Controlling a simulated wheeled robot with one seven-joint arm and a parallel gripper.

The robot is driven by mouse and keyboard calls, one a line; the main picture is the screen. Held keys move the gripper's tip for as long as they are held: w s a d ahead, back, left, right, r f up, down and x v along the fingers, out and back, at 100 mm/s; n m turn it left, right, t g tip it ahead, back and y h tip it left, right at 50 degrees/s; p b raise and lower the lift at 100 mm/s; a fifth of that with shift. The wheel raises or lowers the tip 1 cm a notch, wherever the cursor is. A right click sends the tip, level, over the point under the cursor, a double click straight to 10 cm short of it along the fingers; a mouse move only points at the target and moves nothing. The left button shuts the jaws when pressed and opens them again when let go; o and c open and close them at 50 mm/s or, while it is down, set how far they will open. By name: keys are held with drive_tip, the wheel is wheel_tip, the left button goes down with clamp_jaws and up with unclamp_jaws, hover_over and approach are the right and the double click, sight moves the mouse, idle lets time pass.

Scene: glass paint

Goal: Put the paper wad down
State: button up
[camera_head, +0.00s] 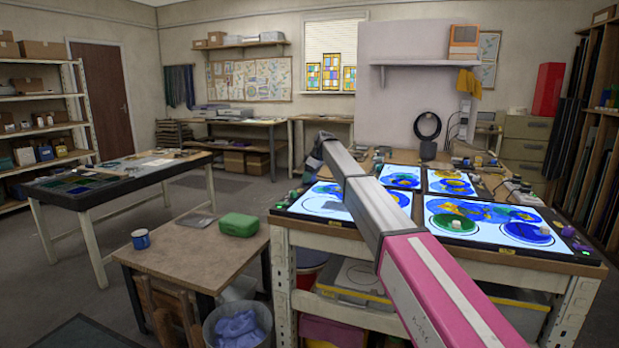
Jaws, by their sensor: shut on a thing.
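My arm runs from the lower right up to a dark joint near the picture's middle. I cannot make out a paper wad in any grip. A small pale lump (456,225) sits on a green and blue round piece on the lit table (425,249). It is too small to tell whether it is paper.
A low brown table (180,262) holds a blue mug (140,239) and a green box (239,225). A bin (209,327) with crumpled blue stuff (238,328) stands below it. A dark-topped table (105,187) is at left. Grey floor lies open between the tables.

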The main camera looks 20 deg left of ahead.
drive_tip(key=shift+f, duration=0.45)
drive_tip(key=shift+s+d+f, duration=0.1)
drive_tip(key=shift+f, duration=0.15)
drive_tip(key=o, duration=0.9)
drive_tip(key=shift+f, duration=0.15)
drive_tip(key=shift+s, duration=0.25)
drive_tip(key=shift+c, duration=0.5)
drive_tip(key=shift+r, duration=0.3)
drive_tip(key=shift+o, duration=0.4)
drive_tip(key=v, duration=1.3)
drive_tip(key=shift+w+a, duration=0.35)
